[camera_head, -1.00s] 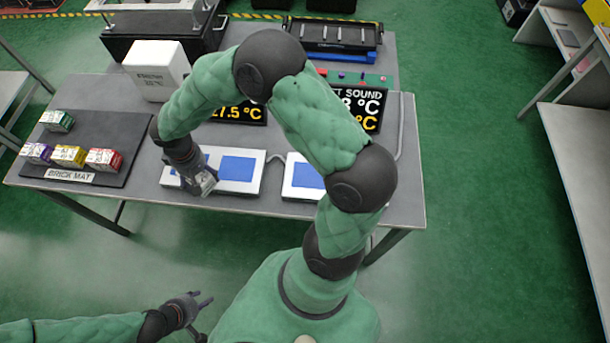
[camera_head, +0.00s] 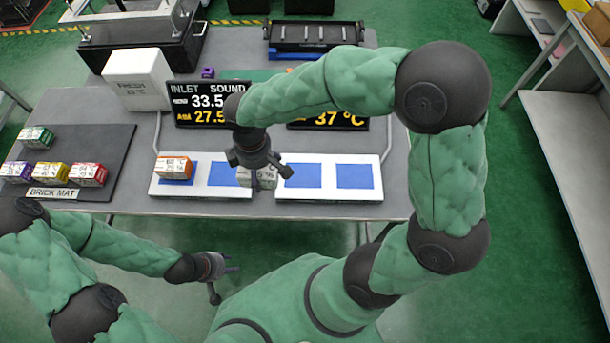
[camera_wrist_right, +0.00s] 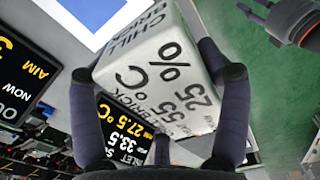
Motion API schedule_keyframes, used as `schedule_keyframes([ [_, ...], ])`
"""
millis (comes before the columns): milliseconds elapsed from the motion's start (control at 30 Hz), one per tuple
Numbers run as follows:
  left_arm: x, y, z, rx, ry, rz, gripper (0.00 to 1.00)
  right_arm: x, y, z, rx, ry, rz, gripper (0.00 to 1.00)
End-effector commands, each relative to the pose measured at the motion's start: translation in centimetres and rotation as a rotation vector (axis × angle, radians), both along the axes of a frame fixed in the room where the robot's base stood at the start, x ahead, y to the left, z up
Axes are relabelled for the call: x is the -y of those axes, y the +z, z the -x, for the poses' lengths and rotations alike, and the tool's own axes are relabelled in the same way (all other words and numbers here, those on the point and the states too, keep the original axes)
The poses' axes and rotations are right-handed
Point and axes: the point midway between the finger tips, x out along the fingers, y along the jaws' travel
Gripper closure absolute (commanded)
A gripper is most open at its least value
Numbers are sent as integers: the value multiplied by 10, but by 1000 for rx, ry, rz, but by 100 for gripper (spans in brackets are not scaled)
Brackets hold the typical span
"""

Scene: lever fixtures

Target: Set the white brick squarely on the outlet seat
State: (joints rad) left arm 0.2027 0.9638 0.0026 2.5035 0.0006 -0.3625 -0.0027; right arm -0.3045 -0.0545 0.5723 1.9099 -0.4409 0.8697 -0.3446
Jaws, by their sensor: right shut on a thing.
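The white brick (camera_head: 264,178) is in my right gripper (camera_head: 262,170), held tilted around the gap between two white platforms. In the right wrist view the white brick (camera_wrist_right: 165,75) fills the middle, with dark fingers on both sides and printed "55 °C" and "25 %". The right platform (camera_head: 325,193) has two bare blue squares (camera_head: 303,175); it stands before the right display, partly hidden by my arm. Which square is the outlet seat I cannot read. My left gripper (camera_head: 225,272) is open and empty in front of the table; it also shows in the right wrist view (camera_wrist_right: 272,22).
The left platform (camera_head: 225,192) carries an orange brick (camera_head: 173,166) on its left square. Displays (camera_head: 208,103) stand behind. A brick mat (camera_head: 100,150) holds several coloured bricks. A white box (camera_head: 137,80) and black bins stand further back.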

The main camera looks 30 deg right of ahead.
Motion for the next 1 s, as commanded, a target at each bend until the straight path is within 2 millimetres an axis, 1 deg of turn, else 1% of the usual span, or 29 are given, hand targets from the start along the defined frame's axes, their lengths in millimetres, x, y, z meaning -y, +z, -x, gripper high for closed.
schedule_keyframes([
  [67, 0, -2, 0, 0, 0, 0, 60, -1, 2, 3, 1, 42, 0, 69],
  [167, 0, -5, 0, 0, 0, 0, 60, 9, -3, 4, -1, 59, 0, 69],
  [567, 0, -27, 0, 0, 0, 0, 60, 91, -41, -8, -1, 53, 0, 69],
  [600, 0, -30, 0, 1, 0, 0, 60, 96, -50, -8, -4, 54, 0, 69],
  [700, 0, -36, 0, 0, 0, 0, 60, 109, -66, -10, -3, 55, 1, 69],
  [833, 0, -41, 0, 0, 0, 0, 60, 122, -81, -12, -2, 56, 0, 69],
  [1000, 0, -43, 0, 0, 0, 0, 60, 128, -88, -14, 0, 58, 0, 69],
])
